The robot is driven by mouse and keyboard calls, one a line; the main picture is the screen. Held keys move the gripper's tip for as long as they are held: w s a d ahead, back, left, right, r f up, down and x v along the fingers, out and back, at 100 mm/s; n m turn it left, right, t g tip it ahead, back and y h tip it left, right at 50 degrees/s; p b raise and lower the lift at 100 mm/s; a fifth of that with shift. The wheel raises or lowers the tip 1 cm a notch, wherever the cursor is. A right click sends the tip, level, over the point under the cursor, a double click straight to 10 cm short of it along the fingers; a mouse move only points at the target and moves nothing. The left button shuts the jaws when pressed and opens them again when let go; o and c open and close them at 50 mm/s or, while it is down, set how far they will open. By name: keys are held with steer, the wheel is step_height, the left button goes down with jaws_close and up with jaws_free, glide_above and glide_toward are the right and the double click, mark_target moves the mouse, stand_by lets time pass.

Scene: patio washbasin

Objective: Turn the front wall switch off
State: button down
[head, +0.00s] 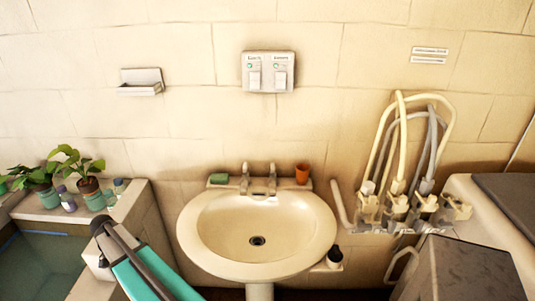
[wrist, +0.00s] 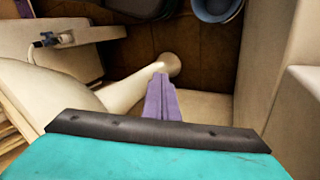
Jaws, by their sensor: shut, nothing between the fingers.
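A white double switch plate (head: 268,72) is fixed to the tiled wall above the basin. It has a left rocker (head: 254,79) and a right rocker (head: 280,79), each with a small green light at its upper left. The labels above them are too small to read surely, so I cannot tell which is the front one. In the wrist view my gripper (wrist: 160,78) shows as purple fingers, shut and empty, over the floor area. The switch plate is outside the wrist view. In the head view my teal arm is at the lower left, well below the plate.
The washbasin (head: 257,237) with its taps, green soap (head: 219,178) and orange cup (head: 302,174) stands below the switches. A soap dish (head: 141,88) is on the wall at left. Potted plants (head: 89,184) stand lower left; looped hoses (head: 400,140) hang at right. Wall around the plate is clear.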

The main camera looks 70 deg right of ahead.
mark_target(278, 76)
steer(key=s+d+r+m+t, duration=0.1)
steer(key=d+r+m, duration=0.2)
steer(key=d+r, duration=0.7)
steer(key=d+r+m+t+h+p, duration=0.1)
steer(key=d+r+m, duration=0.1)
steer(key=d+r, duration=0.8)
steer(key=s+d+r+m, duration=0.1)
steer(key=d+r+m, duration=0.3)
steer(key=r, duration=1.1)
steer(key=s+d+r+m+h, duration=0.1)
steer(key=s+d+r, duration=0.2)
steer(key=s+r, duration=0.5)
steer(key=s+d+r+m+h+p, duration=0.1)
steer(key=s+d+r, duration=0.3)
steer(key=s+r, duration=0.5)
steer(key=s+d+r+m+t+h, duration=0.1)
steer(key=s+d+r+m, duration=0.2)
steer(key=s+r, duration=0.5)
step_height(278, 76, up, 8)
steer(key=shift+s+d+r, duration=0.15)
steer(key=shift+s+d, duration=0.15)
steer(key=shift+d, duration=0.45)
